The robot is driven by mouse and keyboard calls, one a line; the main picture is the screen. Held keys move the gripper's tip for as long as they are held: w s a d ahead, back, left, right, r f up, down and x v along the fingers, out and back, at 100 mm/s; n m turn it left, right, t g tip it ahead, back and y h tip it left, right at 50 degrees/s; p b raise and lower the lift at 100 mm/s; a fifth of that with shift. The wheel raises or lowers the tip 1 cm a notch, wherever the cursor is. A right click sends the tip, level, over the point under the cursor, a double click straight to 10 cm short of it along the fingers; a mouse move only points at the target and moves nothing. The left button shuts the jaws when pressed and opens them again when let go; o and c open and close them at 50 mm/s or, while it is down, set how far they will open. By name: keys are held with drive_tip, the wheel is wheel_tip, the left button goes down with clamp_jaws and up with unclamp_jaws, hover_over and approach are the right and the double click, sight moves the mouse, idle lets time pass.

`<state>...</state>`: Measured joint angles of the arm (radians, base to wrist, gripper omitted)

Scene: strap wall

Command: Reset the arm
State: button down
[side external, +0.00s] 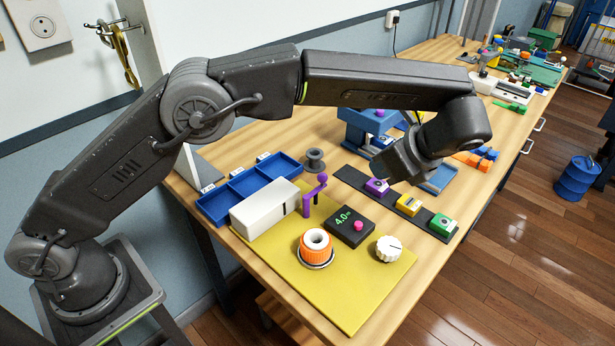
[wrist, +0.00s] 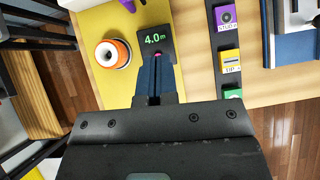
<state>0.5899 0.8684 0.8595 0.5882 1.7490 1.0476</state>
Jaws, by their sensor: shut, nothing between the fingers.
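My gripper (side external: 402,162) hangs from the bent arm over the right part of the bench, above the dark strip of coloured blocks; its fingertips are hard to make out in the side view. In the wrist view my gripper (wrist: 157,62) shows two dark blue fingers together with nothing between them. They point toward the black box with a green "4.0 m" display (wrist: 155,40) and overlap its lower edge in the picture; I cannot tell the height gap. The same display box (side external: 350,226) has a pink button and sits on the yellow mat (side external: 345,290).
On the mat stand an orange-and-white roll (side external: 316,249), a white knob (side external: 388,248), a purple lever (side external: 309,203) and a white box (side external: 262,209). A blue tray (side external: 212,208) lies behind. A dark strip (side external: 351,176) carries purple, yellow and green blocks. A blue stand (side external: 365,125) is close behind my gripper.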

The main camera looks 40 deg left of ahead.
drive_tip(key=s+a+r+n+t+h, duration=0.1)
drive_tip(key=s+a+r+n+h, duration=0.1)
drive_tip(key=s+a+r+n, duration=0.3)
drive_tip(key=s+a+r+n+h, duration=0.2)
drive_tip(key=s+a+r, duration=0.1)
drive_tip(key=a+r, duration=0.4)
drive_tip(key=s+a+f+n+t+h, duration=0.2)
drive_tip(key=s+a+n, duration=0.2)
drive_tip(key=s, duration=0.5)
drive_tip(key=s+a+f+n+t+h, duration=0.1)
drive_tip(key=s+a+f+n+t, duration=0.1)
drive_tip(key=s+n, duration=0.5)
drive_tip(key=shift+s+a+f+n+h, duration=0.3)
drive_tip(key=shift+s+a+f+h, duration=0.15)
drive_tip(key=shift+s+a, duration=0.65)
